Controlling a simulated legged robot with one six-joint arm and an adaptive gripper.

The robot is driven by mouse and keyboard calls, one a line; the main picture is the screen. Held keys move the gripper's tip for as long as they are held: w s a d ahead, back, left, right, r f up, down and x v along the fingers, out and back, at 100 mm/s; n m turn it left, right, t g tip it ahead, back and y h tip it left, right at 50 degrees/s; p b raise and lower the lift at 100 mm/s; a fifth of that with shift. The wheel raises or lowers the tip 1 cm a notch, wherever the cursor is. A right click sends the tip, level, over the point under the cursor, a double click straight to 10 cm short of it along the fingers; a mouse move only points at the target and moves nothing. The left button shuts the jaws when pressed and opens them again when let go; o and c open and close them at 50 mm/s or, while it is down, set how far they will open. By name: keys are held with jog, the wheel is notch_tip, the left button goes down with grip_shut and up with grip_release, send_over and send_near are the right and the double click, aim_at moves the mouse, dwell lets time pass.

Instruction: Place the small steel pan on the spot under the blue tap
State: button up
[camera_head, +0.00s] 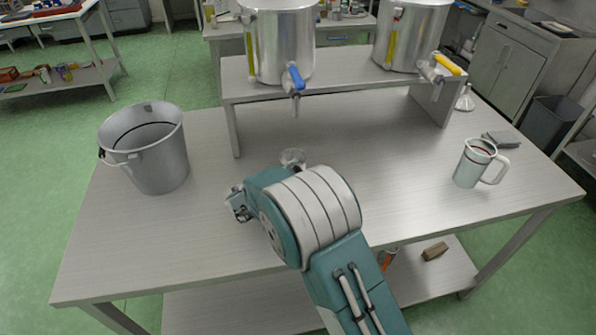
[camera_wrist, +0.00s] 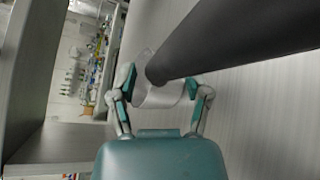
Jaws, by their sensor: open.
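The small steel pan (camera_head: 292,158) shows just behind my arm in the head view, partly hidden by it. In the wrist view the pan (camera_wrist: 157,95) lies between the fingers of my open gripper (camera_wrist: 165,88), with a long dark handle (camera_wrist: 235,48) crossing toward the camera's upper right. I cannot tell whether the fingers touch it. The blue tap (camera_head: 295,77) hangs from the left steel tank (camera_head: 282,45). My fingers are largely hidden in the head view.
The tanks stand on a raised bench (camera_head: 340,85) on the table (camera_head: 400,215). The right tank (camera_head: 412,35) has a yellow tap (camera_head: 446,65). A steel bucket (camera_head: 150,150) stands left, and a jug (camera_head: 474,163) stands right. The tabletop between pan and jug is clear.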

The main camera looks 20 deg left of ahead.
jog(key=v, duration=1.1)
jog(key=shift+s, duration=0.15)
jog(key=shift+d, duration=0.1)
